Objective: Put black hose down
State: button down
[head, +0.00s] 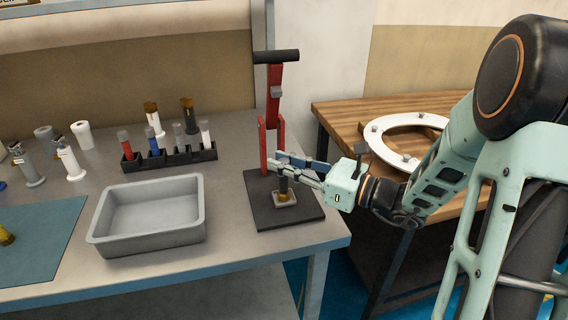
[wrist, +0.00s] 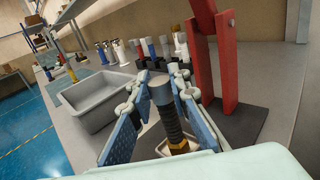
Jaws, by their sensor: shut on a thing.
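My gripper (head: 288,171) is shut on the black hose (head: 283,186) above the black base plate of the red press. In the wrist view the hose (wrist: 171,122) is ribbed and black, with a grey upper end and a brass-coloured lower end. It stands nearly upright between the blue finger pads of my gripper (wrist: 158,115). Its lower end is at a small pale square holder (head: 286,203) on the plate; I cannot tell whether it is fully seated. The red press (head: 274,95) with its black handle stands just behind the hose.
A grey metal tray (head: 150,243) is left of the press plate (head: 262,218). Behind it a black rack (head: 170,158) holds several coloured tubes. Several white and grey fittings stand at far left, near a teal mat (head: 40,235).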

jog(key=c, duration=1.8)
grip_release()
jog(key=shift+f, duration=0.1)
jog(key=shift+d+r, duration=0.15)
jog(key=shift+r, duration=0.05)
jog(key=p+v, duration=0.1)
jog(key=v, duration=1)
jog(key=shift+s+d, duration=0.2)
jog(key=shift+d, duration=0.1)
